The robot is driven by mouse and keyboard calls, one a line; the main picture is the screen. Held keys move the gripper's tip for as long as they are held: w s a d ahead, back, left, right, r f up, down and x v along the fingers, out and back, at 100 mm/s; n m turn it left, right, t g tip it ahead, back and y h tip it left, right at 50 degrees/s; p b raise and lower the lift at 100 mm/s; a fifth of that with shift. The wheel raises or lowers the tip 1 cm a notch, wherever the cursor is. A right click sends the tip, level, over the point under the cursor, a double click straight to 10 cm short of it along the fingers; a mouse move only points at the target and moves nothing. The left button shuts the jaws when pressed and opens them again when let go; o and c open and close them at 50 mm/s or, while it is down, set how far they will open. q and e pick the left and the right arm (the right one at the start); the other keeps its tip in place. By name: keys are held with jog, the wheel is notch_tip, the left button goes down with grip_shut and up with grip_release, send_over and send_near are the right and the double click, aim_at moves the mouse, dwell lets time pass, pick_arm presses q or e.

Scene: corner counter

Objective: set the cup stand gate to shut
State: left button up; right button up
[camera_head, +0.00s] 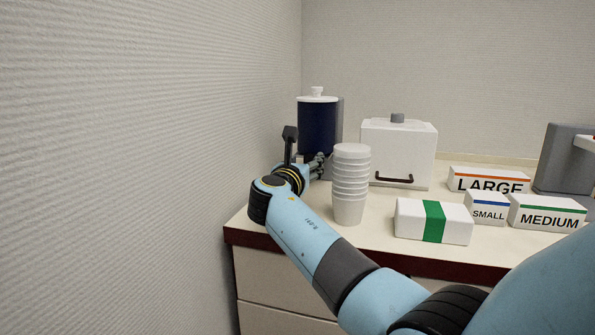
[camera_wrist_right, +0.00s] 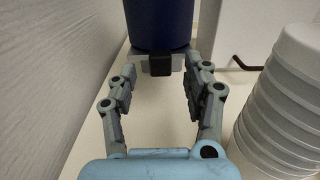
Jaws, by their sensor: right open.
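A dark blue cylinder (camera_head: 317,128) with a white lid and knob stands at the back left of the counter, against a grey upright. In the right wrist view the cylinder (camera_wrist_right: 161,22) has a small black block (camera_wrist_right: 160,66) low on its front; this may be the gate, but I cannot tell whether it is open or shut. My right gripper (camera_wrist_right: 161,85) is open and empty, its fingers on either side of the space just in front of the block. In the head view my right gripper (camera_head: 318,166) partly hides the cylinder's foot. My left gripper is not in view.
A stack of white cups (camera_head: 350,185) stands close to the right of my right gripper. A white box with a dark handle (camera_head: 398,150) is behind it. Labelled boxes (camera_head: 487,212) and a green-banded packet (camera_head: 408,219) lie to the right. The wall (camera_head: 150,150) is close on the left.

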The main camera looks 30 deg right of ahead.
jog(key=v, duration=0.8)
jog(key=shift+a, duration=0.2)
jog(key=shift+s, duration=0.15)
